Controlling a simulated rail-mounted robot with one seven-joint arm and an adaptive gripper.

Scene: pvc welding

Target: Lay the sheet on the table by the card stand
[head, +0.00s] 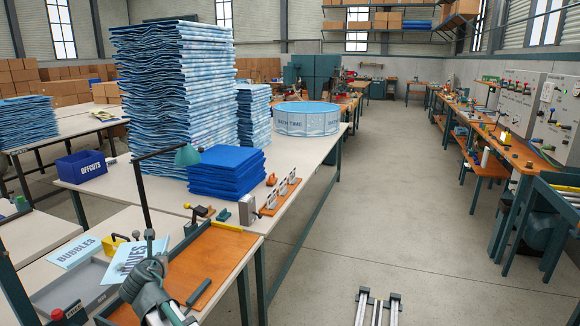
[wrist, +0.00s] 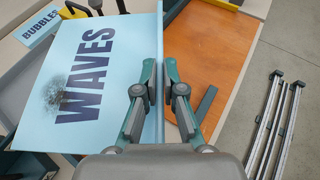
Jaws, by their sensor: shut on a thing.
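A light blue sheet printed "WAVES" (head: 124,264) is at the front left in the head view. It fills the left of the wrist view (wrist: 105,50), with a dark smudge beside the lettering. My gripper (head: 150,245) is shut on the sheet's right edge; the fingers also show in the wrist view (wrist: 160,90). An orange strip holding several upright white cards (head: 280,196), which looks like the card stand, is on the white table (head: 310,150) near its right edge, farther back than my gripper. The sheet is apart from it.
A blue sheet stack (head: 226,174) lies left of the cards, with tall piles (head: 172,90) behind. A green lamp (head: 187,155), a "BUBBLES" sheet (head: 75,252) and an orange-floored tray (head: 208,260) are near my arm. Bare tabletop shows around the round "BATH TIME" pool (head: 306,120).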

